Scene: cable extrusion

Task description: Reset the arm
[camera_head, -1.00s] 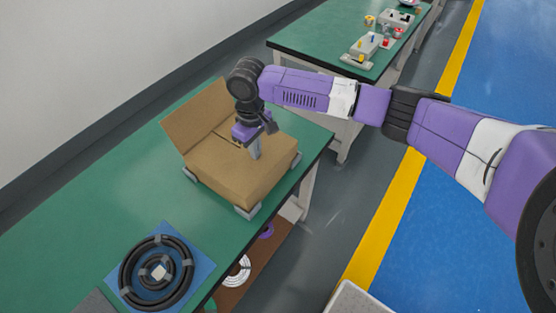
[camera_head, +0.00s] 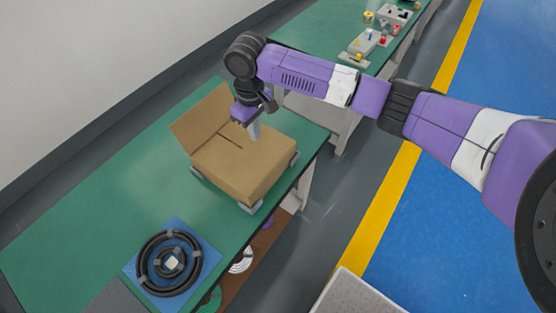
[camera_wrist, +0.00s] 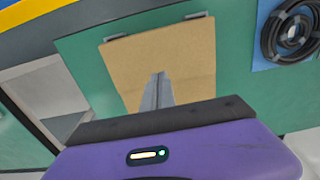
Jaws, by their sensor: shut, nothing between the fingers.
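My gripper (camera_head: 256,133) is at the end of my purple arm, pointing down over the cardboard box (camera_head: 238,178). Its fingers are together with nothing between them. In the head view the fingertips overlap the box top near its back edge; I cannot tell exactly how far above it they are. In the wrist view my gripper (camera_wrist: 160,76) shows as closed grey fingers in front of the tan box (camera_wrist: 190,50). The box top is closed except for one flap standing up at the left.
The box stands on small grey corner blocks on a green table (camera_head: 100,190). A black cable coil (camera_head: 150,262) lies on a blue mat at the table's front. Another green table (camera_head: 320,30) with small parts stands behind. A white wall is at left.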

